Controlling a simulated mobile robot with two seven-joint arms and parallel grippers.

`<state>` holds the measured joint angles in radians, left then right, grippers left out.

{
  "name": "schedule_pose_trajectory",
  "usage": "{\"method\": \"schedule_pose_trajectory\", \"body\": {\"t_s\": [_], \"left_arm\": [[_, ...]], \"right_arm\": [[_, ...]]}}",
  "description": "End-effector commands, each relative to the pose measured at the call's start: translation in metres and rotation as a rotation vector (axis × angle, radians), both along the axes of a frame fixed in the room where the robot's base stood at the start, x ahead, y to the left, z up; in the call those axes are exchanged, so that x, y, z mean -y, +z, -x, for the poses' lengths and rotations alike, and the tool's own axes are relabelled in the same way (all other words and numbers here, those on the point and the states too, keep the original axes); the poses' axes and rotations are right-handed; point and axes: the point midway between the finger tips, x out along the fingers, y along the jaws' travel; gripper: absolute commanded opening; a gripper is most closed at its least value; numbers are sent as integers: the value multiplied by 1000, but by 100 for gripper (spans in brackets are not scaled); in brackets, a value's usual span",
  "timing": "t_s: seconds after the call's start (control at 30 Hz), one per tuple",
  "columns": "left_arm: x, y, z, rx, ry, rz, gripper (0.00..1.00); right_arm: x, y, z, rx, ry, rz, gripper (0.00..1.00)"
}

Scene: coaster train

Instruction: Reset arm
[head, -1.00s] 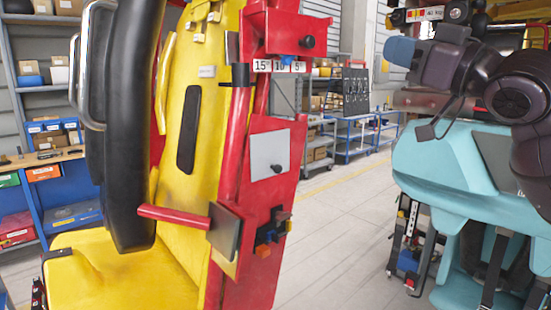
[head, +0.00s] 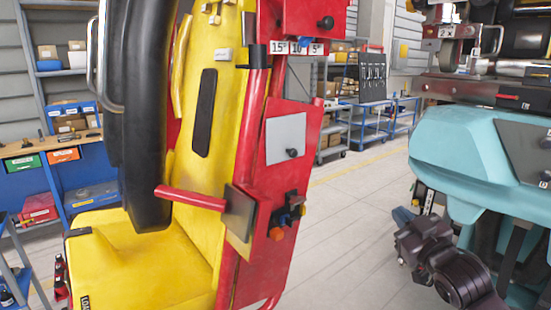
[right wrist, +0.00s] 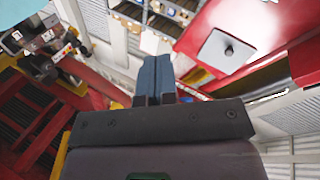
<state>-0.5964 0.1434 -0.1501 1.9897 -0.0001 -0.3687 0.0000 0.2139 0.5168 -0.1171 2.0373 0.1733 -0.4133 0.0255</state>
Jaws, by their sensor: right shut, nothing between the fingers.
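My right gripper (head: 403,216) is low at the right of the head view, over the floor beside the teal machine part. Its blue fingers also show in the right wrist view (right wrist: 155,75), pressed together and empty. My dark right arm links hang below and right of it. The red and yellow coaster seat (head: 200,190) stands at left centre, apart from the gripper. Its black padded restraint (head: 146,110) is upright and a red bar (head: 190,198) juts from its side. My left gripper is not in view.
The teal machine part (head: 455,150) fills the right side, close to my right arm. Pale tiled floor (head: 345,245) lies open between it and the seat. Shelves and a blue workbench (head: 30,195) stand at the left; a blue trolley (head: 370,120) is at the back.

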Motion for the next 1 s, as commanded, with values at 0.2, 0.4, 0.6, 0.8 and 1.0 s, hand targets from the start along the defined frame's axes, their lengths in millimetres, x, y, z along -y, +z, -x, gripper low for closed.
{"method": "schedule_pose_trajectory", "body": {"t_s": [0.2, 0.4, 0.6, 0.8, 1.0], "left_arm": [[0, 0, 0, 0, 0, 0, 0], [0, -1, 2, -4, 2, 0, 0], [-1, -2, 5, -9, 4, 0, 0], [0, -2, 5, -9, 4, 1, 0], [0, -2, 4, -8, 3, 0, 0]], "right_arm": [[8, -125, 46, -177, -87, -17, 0], [10, -222, 109, -353, -159, -59, 0], [8, -302, 187, -542, -232, -129, 0], [6, -348, 253, -676, -292, -182, 0], [10, -363, 280, -726, -314, -187, 0]]}}
